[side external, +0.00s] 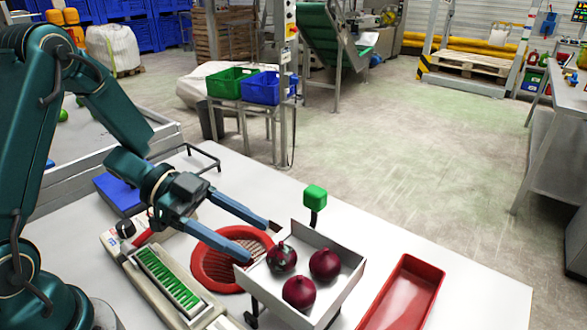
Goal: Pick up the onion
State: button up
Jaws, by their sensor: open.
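Several dark red onions lie in a white box on the table: one at the left back (281,257), one at the right (325,264) and one at the front (299,292). The white box (342,287) has low walls and stands raised on dark legs. My gripper (262,244) is open, its two blue fingers pointing right toward the box. The near fingertip is at the box's left wall, and the far fingertip is near its back left corner. Nothing is seen between the fingers. I cannot tell the exact height of the fingertips above the box.
A red round grated bowl (213,268) lies below the fingers. A clipper machine with a green strip (168,280) stands left of it. A red tray (404,293) is right of the box. A green button (315,197) on a post stands behind the box.

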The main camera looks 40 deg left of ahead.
aim_at(272, 248)
jog(key=shift+x, duration=2.7)
jog(key=shift+s+f, duration=0.1)
jog(key=shift+f, duration=0.05)
jog(key=c, duration=1)
